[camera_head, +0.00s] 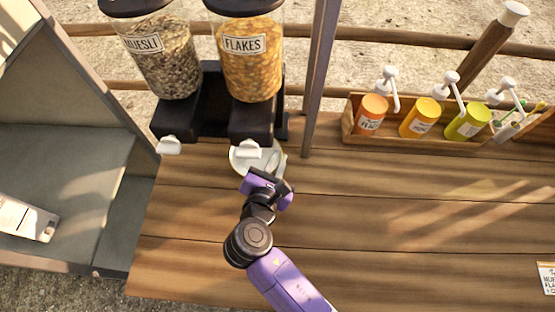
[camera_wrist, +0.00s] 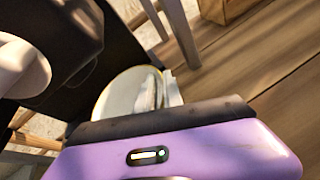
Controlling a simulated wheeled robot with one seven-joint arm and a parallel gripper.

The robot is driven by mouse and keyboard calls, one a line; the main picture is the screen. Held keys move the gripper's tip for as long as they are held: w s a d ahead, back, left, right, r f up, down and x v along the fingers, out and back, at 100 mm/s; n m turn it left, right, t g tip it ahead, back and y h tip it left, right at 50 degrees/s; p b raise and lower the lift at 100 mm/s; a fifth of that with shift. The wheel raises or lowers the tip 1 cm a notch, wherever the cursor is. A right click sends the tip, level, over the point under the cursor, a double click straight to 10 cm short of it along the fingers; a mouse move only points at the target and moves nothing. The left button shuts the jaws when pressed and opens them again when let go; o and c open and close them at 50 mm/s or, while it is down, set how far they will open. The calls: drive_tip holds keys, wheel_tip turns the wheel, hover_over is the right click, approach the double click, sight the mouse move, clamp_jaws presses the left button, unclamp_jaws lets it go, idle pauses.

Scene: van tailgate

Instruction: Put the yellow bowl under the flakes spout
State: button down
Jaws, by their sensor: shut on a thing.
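The yellow bowl (camera_head: 240,160) shows a pale inside and a thin yellowish rim. It is at the foot of the flakes dispenser (camera_head: 249,62), just in front of and below the white flakes spout (camera_head: 248,149), which partly covers it in the head view. My gripper (camera_head: 277,166) is shut on the bowl's right side. The wrist view also shows the bowl (camera_wrist: 118,92), with my gripper (camera_wrist: 160,92) at its right edge. My gripper's body hides the bowl's near side, and I cannot tell whether the bowl touches the counter.
The muesli dispenser (camera_head: 160,60) stands left of the flakes one, with its own white spout (camera_head: 169,146). A dark post (camera_head: 318,75) rises close to the right. A wooden rack (camera_head: 400,140) holds several pump bottles.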

drive_tip(key=shift+f, duration=0.4)
drive_tip(key=shift+f, duration=0.1)
drive_tip(key=c, duration=1.5)
unclamp_jaws()
drive_tip(key=v, duration=1.2)
drive_tip(key=shift+b, duration=0.35)
